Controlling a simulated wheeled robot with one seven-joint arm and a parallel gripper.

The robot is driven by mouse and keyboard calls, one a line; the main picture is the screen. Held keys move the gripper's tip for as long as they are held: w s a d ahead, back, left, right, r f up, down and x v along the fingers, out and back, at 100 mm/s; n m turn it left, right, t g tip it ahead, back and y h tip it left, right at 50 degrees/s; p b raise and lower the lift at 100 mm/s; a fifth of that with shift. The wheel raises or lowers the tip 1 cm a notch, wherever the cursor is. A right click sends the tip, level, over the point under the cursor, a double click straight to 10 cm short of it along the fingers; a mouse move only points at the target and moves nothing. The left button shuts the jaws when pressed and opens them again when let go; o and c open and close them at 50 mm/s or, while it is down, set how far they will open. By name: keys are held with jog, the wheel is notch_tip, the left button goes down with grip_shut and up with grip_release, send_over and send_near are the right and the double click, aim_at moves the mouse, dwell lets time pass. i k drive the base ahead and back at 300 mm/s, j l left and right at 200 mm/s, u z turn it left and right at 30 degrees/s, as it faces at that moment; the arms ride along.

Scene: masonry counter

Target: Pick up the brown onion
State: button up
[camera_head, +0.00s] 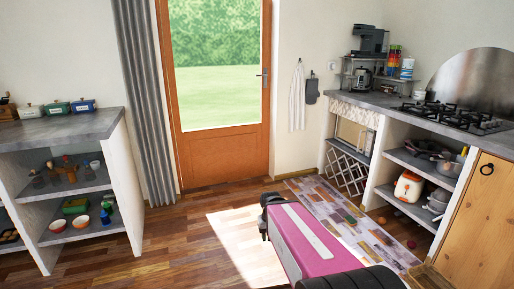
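I cannot pick out a brown onion for sure. A small round reddish-brown thing (411,244) lies on the floor by the foot of the right-hand counter, and another small round thing (381,220) lies a little farther off on the patterned rug. Both are too small to name. A magenta and black part of my own arm reaches in from the bottom centre. No gripper fingers can be made out, and nothing held is visible.
The right-hand masonry counter (398,102) bears a gas hob (455,116), with cookware on shelves below. A left-hand shelf unit (62,127) holds bowls and bottles. A glazed door (225,160) stands at the back. The wooden floor (175,235) between is clear; the rug (330,208) lies right.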

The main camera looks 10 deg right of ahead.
aim_at(381, 221)
jog(key=i+z, duration=0.15)
jog(key=i, duration=0.3)
jog(key=i+j+z, duration=0.2)
jog(key=i, duration=0.25)
jog(key=i+j+z, duration=0.15)
jog(key=i, duration=0.3)
jog(key=i+j+z, duration=0.15)
jog(key=i, duration=0.3)
jog(key=i+j+z, duration=0.2)
jog(key=z, duration=0.25)
jog(key=i+j+z, duration=0.6)
jog(key=j+z, duration=0.3)
jog(key=i+j+z, duration=0.15)
jog(key=j+z, duration=0.4)
jog(key=j, duration=0.25)
jog(key=i+j+z, duration=0.15)
jog(key=j, duration=0.25)
